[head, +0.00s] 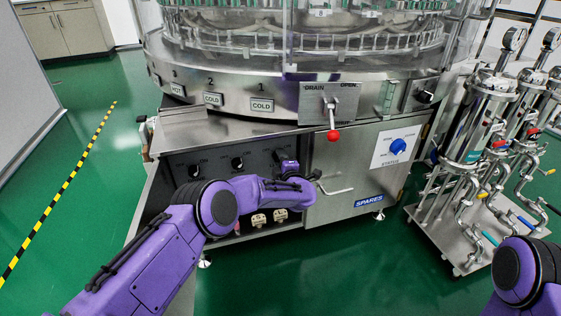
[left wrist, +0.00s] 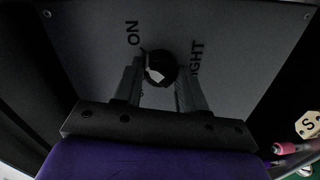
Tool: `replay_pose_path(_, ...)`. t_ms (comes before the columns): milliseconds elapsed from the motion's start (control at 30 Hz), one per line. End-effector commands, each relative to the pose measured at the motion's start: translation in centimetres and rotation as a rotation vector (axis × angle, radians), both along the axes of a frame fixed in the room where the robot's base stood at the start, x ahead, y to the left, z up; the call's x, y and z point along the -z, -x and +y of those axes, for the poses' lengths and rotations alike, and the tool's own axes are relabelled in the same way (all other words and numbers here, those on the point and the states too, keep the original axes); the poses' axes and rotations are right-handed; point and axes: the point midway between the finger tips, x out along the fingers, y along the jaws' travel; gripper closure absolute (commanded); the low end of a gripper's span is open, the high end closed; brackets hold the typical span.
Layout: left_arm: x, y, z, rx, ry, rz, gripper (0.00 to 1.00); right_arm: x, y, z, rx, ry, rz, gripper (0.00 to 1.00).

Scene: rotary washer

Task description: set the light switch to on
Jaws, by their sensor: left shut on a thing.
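The light switch is a round black knob (left wrist: 161,66) on a grey panel (left wrist: 225,35), seen close up in the left wrist view. "ON" is printed left of the knob, and a partly covered word ending in "IGHT" is at its right. A pale mark shows on the knob's lower side; its exact setting is unclear. My left gripper (left wrist: 160,84) has its two fingers on either side of the knob and is shut on it. In the head view my left gripper (head: 287,168) is at the panel's right end and hides the knob. My right gripper is out of view.
Two other black knobs (head: 237,163) sit left on the same panel. Above is a drain lever with a red ball (head: 333,135). A filter cart (head: 450,220) stands at right.

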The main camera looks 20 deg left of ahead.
Motion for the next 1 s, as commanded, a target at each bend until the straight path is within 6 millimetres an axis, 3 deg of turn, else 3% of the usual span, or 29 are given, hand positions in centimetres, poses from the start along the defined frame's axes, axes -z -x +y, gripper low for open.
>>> replay_pose_path(567, -0.22, -0.11, -0.07, 0.003, -0.031, 0.016, 0.9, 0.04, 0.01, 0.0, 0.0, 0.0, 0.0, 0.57)
replay_pose_path(600, -0.22, -0.11, -0.07, 0.003, -0.031, 0.016, 0.56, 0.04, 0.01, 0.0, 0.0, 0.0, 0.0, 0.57)
replay_pose_path(667, -0.21, -0.1, -0.07, 0.003, -0.031, 0.016, 0.37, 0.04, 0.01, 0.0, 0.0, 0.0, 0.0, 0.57)
replay_pose_path(1000, -0.25, 0.26, -0.12, 0.0, -0.029, 0.018, 0.34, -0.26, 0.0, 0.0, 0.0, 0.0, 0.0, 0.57)
